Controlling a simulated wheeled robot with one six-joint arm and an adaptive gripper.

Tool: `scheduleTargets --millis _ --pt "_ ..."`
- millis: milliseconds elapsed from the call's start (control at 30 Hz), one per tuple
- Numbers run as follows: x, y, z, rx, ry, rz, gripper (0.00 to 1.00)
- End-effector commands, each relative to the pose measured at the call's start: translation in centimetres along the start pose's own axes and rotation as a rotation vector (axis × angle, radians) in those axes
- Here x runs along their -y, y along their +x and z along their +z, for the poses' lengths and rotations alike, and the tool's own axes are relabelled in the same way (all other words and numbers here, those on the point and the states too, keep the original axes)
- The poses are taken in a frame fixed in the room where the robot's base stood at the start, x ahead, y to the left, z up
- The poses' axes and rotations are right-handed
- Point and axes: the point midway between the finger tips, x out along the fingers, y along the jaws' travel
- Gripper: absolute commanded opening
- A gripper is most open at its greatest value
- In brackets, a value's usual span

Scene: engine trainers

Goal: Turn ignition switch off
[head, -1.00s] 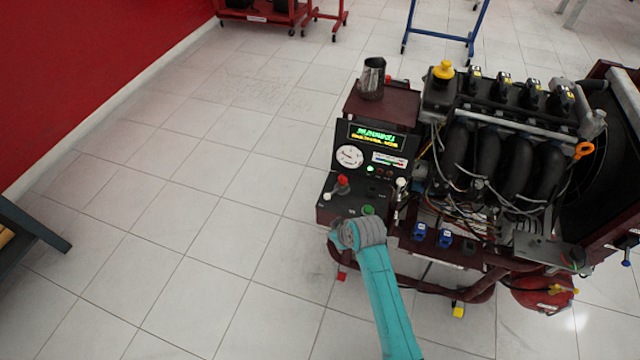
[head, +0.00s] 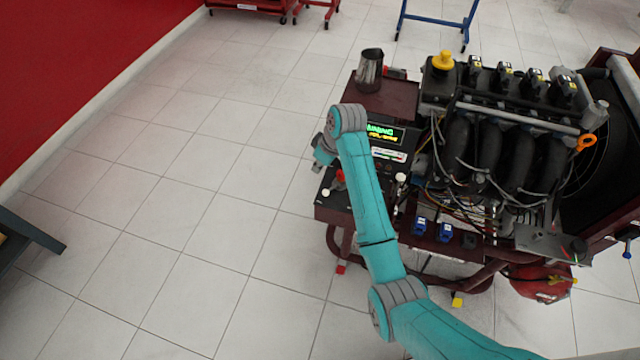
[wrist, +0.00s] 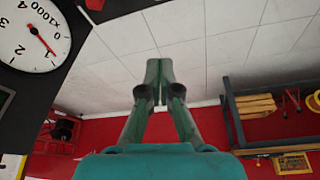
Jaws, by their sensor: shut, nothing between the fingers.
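The engine trainer's control panel (head: 333,203) is at the centre of the head view, largely hidden behind my arm. A red knob (head: 339,178) on the panel shows at the arm's left edge. I cannot make out which control is the ignition switch. The lit display (head: 384,134) is partly covered by my arm. My gripper (wrist: 158,65) is shut and empty in the wrist view, with its fingertips together and apart from the panel. A round gauge (wrist: 34,33) is left of it there. In the head view the gripper is mostly hidden behind my wrist.
The engine (head: 500,150) with its hoses and wires stands right of the panel. A metal jug (head: 370,72) stands on top of the panel box. Open tiled floor (head: 200,240) lies to the left, bounded by a red wall (head: 80,70).

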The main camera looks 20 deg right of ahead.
Motion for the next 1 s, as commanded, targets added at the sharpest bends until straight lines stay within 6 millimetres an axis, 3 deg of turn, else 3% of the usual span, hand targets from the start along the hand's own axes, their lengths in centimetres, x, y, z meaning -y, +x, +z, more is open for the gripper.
scheduleTargets --millis 167,500,800,1000 --pt "0.1 1.1 0.0 0.002 0.000 -0.002 0.00" --pt "0.1 6.6 0.0 0.002 0.000 -0.001 0.00" --pt "0.0 10.2 0.1 0.001 0.001 0.000 0.00" --pt "0.0 9.4 2.3 -0.001 0.002 0.001 0.00"
